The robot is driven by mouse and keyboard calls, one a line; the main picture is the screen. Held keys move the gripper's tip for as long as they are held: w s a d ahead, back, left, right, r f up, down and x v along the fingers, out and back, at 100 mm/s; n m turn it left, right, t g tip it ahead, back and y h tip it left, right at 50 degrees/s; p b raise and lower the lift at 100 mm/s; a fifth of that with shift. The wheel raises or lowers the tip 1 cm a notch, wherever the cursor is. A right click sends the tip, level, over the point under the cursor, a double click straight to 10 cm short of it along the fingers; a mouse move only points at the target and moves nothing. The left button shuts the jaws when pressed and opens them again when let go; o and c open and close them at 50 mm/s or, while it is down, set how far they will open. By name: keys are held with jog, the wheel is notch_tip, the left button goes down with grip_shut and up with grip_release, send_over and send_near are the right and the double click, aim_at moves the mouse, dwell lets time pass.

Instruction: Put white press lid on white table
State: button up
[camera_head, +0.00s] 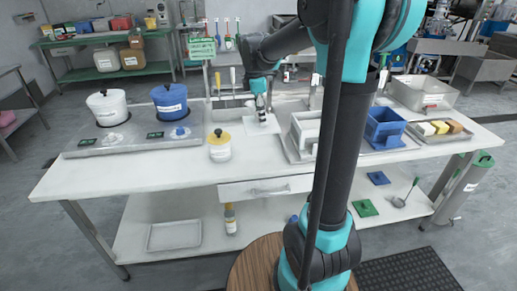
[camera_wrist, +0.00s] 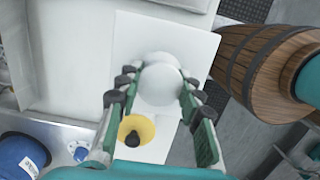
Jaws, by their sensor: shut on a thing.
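The white press lid is a flat white square plate with a round white knob. In the head view the lid (camera_head: 262,124) is under my gripper (camera_head: 261,100), over the middle of the white table (camera_head: 170,172). In the wrist view the two fingers of my gripper (camera_wrist: 157,90) sit on either side of the round knob (camera_wrist: 161,76), with the lid plate (camera_wrist: 190,40) beyond it. My gripper is shut on the lid. Whether the plate touches the table or hangs just above it I cannot tell.
A white jar with a yellow lid (camera_head: 219,146) stands close left of the lid; it also shows in the wrist view (camera_wrist: 136,130). White (camera_head: 109,106) and blue (camera_head: 170,103) pots stand further left. A blue box (camera_head: 385,128) stands right. The front left tabletop is clear.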

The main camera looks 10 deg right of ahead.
notch_tip(320, 180, down, 14)
jog(key=shift+r, duration=0.1)
dwell(0.4)
jog(key=o, duration=1.3)
jog(key=r, duration=0.3)
jog(key=a+r, duration=0.1)
jog(key=r, duration=0.7)
jog(key=shift+a+r, duration=0.15)
jog(key=shift+r, duration=0.05)
jog(key=shift+s+r, duration=0.1)
jog(key=s+d+f+m+t, duration=0.1)
jog(key=s+f+m, duration=0.3)
jog(key=s+m, duration=0.2)
jog(key=s+d+f+m+t+y, duration=0.1)
jog(key=s+d+f+m, duration=0.1)
jog(key=s+f+m, duration=0.3)
jog(key=s+d+f+m+t, duration=0.2)
jog(key=s+f+m, duration=0.2)
jog(key=s+m, duration=0.3)
jog(key=shift+s+d+f, duration=0.1)
jog(key=shift+s+f, duration=0.05)
jog(key=shift+s, duration=0.8)
jog(key=shift+s+d+f, duration=0.1)
jog(key=shift+s+f, duration=0.05)
jog(key=shift+s, duration=0.8)
